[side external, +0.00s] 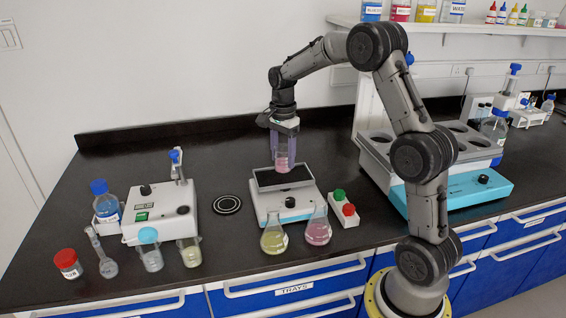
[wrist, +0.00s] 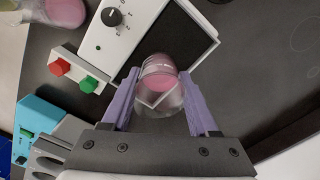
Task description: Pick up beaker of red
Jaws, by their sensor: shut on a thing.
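A clear beaker with pink-red liquid (side external: 282,162) is between the purple fingers of my gripper (side external: 282,150). The gripper is shut on it, and the beaker looks upright. In the side view the beaker is over the dark top plate of a white device (side external: 284,180); I cannot tell for sure whether its base touches the plate. In the wrist view the beaker (wrist: 160,85) sits between both fingertips (wrist: 160,98), beside the edge of the dark plate. The fingers cover parts of the beaker's sides.
A yellow flask (side external: 274,240) and a pink flask (side external: 318,232) stand in front of the device. A red-green button box (side external: 344,210) is to its right. A blue-and-white bath (side external: 440,170) stands farther right. A white instrument (side external: 158,212) and several vessels are at left.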

